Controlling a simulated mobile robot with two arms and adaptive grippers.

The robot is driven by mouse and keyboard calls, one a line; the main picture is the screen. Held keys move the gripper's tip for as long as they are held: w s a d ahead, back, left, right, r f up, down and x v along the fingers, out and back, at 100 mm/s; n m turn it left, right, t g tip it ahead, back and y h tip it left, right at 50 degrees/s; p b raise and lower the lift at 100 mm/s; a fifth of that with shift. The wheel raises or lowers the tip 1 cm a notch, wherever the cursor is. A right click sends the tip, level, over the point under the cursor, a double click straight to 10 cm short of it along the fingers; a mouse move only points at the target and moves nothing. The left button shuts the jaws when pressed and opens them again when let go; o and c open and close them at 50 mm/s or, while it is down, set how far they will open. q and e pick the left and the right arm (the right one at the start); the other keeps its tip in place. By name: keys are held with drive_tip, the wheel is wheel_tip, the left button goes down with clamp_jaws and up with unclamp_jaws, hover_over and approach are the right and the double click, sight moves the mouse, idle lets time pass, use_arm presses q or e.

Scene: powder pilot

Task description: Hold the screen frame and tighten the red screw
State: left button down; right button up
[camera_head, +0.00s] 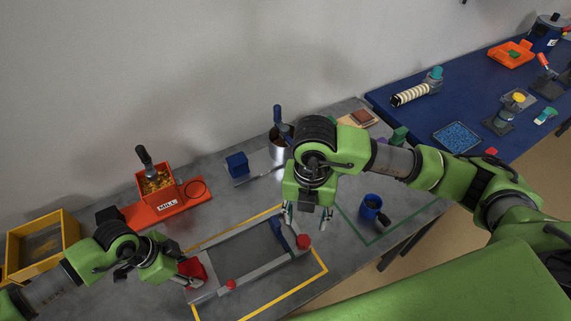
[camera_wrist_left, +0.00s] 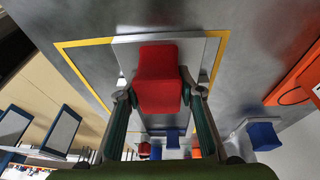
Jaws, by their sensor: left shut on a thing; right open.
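The grey screen frame (camera_head: 262,270) lies flat on the grey table inside a yellow outline, with a dark mesh in its middle. My left gripper (camera_head: 187,281) is shut on the red block (camera_head: 196,268) at the frame's left end. In the left wrist view, that red block (camera_wrist_left: 158,80) sits between the fingers of my left gripper (camera_wrist_left: 161,95). Two red knobs show on the frame, a larger one (camera_head: 304,242) at the right end and a smaller one (camera_head: 231,285) on the near side. My right gripper (camera_head: 294,216) is open and empty above the frame's far right corner.
A blue block on a grey stand (camera_head: 237,165) is behind the frame. A dark blue cup (camera_head: 370,206) stands inside a green outline at the right. A blue table (camera_head: 450,105) lies beyond.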

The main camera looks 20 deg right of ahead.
use_arm(q)
drive_tip(key=shift+s+f, duration=0.2)
drive_tip(key=shift+s, duration=0.05)
idle(0.7)
drive_tip(key=c, duration=1.3)
unclamp_jaws()
drive_tip(key=shift+w, duration=0.25)
drive_tip(key=shift+r, duration=0.1)
drive_tip(key=shift+v, duration=3.8)
drive_tip(key=shift+w, duration=0.1)
drive_tip(key=v, duration=1.2)
